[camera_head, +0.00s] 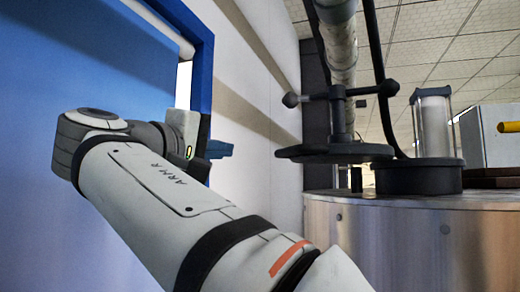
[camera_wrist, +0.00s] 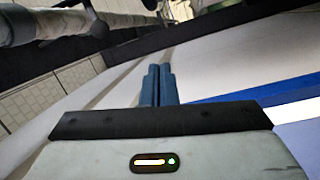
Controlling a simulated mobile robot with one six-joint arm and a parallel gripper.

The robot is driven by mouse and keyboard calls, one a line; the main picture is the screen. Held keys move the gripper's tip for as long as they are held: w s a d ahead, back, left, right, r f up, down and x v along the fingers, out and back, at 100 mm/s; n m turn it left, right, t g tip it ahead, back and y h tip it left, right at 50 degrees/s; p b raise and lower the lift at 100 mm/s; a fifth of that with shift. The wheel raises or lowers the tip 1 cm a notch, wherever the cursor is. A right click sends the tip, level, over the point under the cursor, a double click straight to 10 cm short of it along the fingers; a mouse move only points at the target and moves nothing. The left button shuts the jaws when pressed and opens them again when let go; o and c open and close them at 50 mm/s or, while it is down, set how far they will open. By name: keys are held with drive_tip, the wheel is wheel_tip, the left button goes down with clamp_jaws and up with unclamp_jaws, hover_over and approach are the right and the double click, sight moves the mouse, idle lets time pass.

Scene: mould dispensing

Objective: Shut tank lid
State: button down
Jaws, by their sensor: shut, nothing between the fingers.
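The steel tank (camera_head: 400,240) stands at the right in the head view. A dark round lid (camera_head: 335,153) with a bar handle (camera_head: 340,93) with a ball end hangs level near the tank's left edge. It is to the left of a dark raised collar (camera_head: 420,180) on the tank top and apart from it. My gripper (camera_head: 219,149) is left of the lid, with a gap between them. Its blue fingers are together and empty in the wrist view (camera_wrist: 158,72).
A blue panel (camera_head: 80,55) stands close to my arm at the left. A pale wall (camera_head: 250,120) lies behind my gripper. A thick pipe (camera_head: 338,45) rises above the lid. A clear cylinder (camera_head: 433,125) stands behind the collar. A white box (camera_head: 488,135) is at the far right.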

drive_tip(key=r+p+x, duration=0.1)
drive_tip(key=p+x, duration=0.2)
drive_tip(key=x, duration=0.7)
drive_tip(key=shift+s+d+f, duration=0.45)
drive_tip(key=shift+s+d, duration=0.1)
drive_tip(key=shift+s, duration=0.25)
drive_tip(key=shift+s+d+f, duration=0.45)
drive_tip(key=shift+s+d, duration=0.15)
drive_tip(key=shift+s, duration=0.15)
